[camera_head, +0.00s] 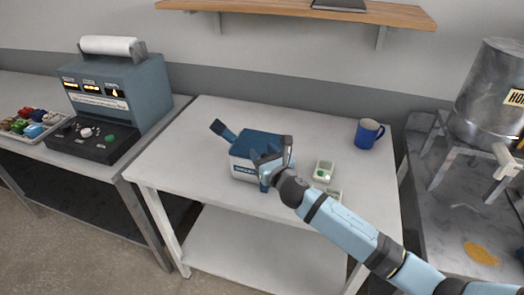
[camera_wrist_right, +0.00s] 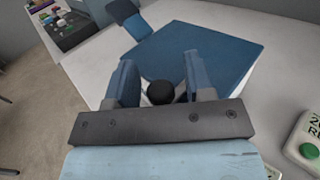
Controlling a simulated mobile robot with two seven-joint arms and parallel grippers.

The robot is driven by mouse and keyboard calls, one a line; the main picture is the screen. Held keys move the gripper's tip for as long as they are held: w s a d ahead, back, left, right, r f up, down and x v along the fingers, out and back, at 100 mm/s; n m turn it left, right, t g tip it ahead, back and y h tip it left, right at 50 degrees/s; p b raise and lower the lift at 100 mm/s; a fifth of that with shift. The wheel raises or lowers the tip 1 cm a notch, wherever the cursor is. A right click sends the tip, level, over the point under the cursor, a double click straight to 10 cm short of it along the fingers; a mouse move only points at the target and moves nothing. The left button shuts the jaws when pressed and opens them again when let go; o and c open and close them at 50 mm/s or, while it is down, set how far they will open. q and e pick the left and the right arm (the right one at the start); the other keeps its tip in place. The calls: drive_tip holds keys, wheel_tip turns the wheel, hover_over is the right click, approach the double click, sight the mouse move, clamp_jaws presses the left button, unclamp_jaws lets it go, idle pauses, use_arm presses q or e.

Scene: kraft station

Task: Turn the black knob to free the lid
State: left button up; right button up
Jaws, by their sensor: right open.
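The box (camera_head: 243,163) with a blue lid and pale sides stands on the white table. Its blue lid (camera_wrist_right: 205,45) fills the middle of the right wrist view and lies flat on top. The black knob (camera_wrist_right: 160,92) shows in the right wrist view between my right gripper's two blue fingers, with a gap on both sides. My right gripper (camera_head: 268,168) is open at the box's front right and hides part of it in the head view. Whether the fingers reach down around the knob or stay above it, I cannot tell. My left gripper is not in view.
A blue flat piece (camera_head: 222,130) sticks up behind the box's left side. A blue mug (camera_head: 369,133) stands at the back right of the white table (camera_head: 185,150). A small pale box with a green button (camera_head: 323,171) sits right of the gripper. The table's left part is clear.

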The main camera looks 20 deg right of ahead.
drive_tip(key=shift+w+a, duration=0.1)
drive_tip(key=shift+w, duration=0.4)
drive_tip(key=shift+c, duration=0.2)
drive_tip(key=c, duration=0.8)
